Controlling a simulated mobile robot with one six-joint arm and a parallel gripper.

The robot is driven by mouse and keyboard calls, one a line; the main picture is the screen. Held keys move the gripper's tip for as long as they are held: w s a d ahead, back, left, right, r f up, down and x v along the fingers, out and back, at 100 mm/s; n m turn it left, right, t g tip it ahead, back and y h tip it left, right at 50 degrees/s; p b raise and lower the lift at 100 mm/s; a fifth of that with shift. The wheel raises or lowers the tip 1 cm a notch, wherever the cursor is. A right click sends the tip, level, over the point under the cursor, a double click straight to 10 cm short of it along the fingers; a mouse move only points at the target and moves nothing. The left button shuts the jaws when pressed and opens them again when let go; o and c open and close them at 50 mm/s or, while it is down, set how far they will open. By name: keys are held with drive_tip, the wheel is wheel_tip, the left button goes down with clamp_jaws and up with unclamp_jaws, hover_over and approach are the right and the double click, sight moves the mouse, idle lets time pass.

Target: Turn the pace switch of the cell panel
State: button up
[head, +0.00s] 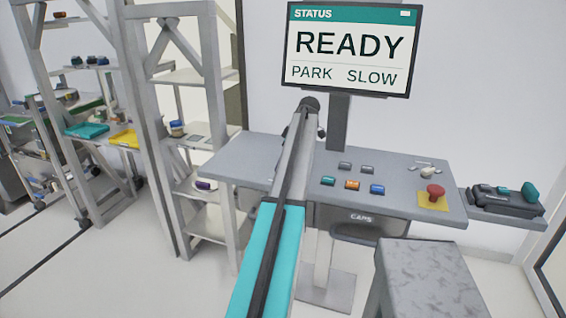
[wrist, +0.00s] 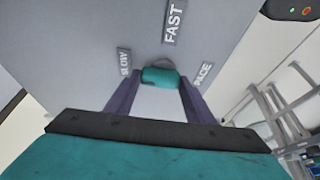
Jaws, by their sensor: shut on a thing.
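The pace switch (wrist: 160,74) is a teal knob on a grey panel face (wrist: 95,40) in the wrist view. Labels around it read SLOW (wrist: 124,62) at its left, FAST (wrist: 173,23) above it and PACE (wrist: 203,75) at its right. My gripper (wrist: 160,84) is shut on the knob, with one dark purple finger on each side. I cannot tell from the knob where it points. The status screen (head: 350,48) in the head view reads READY, PARK and SLOW. The knob and gripper do not show in the head view.
A grey console desk (head: 240,158) carries several coloured buttons and a red mushroom button (head: 435,192) on a yellow plate. A dark device (head: 505,202) sits on a side shelf at right. Racks with trays (head: 87,130) stand at left. A grey block (head: 430,265) is near at lower right.

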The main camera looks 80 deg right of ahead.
drive_tip(key=shift+s, duration=0.15)
drive_tip(key=o, duration=1.1)
drive_tip(key=shift+c, duration=0.2)
drive_tip(key=shift+r, duration=0.1)
drive_tip(key=d+b+v, duration=0.1)
drive_tip(key=b+v, duration=0.2)
drive_tip(key=v, duration=1)
drive_tip(key=shift+a+r, duration=0.35)
drive_tip(key=shift+a, duration=0.15)
